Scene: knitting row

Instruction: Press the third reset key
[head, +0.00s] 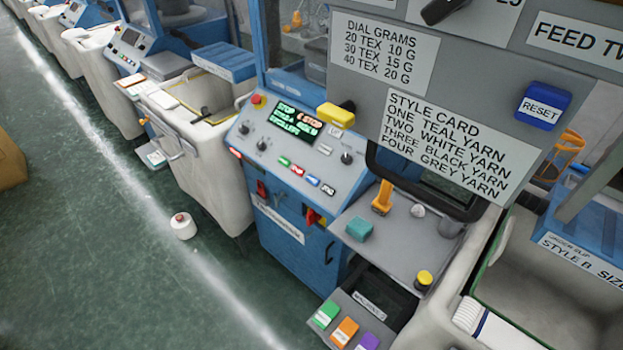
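A blue key labelled RESET (543,106) sits on the grey upright panel at the upper right. It is the only key in view that I can read as RESET. Below the display is a row of small coloured buttons (298,171), whose labels are too small to read surely. A red button (257,100) is at the panel's upper left corner. My gripper is not in view.
A style card (445,145) and a dial grams card (383,52) are on the grey panel. A grey shelf holds a teal block (359,229) and a yellow knob (424,280). More machines recede at upper left. A white yarn cone (183,226) stands on the floor; the aisle (70,230) is mostly clear.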

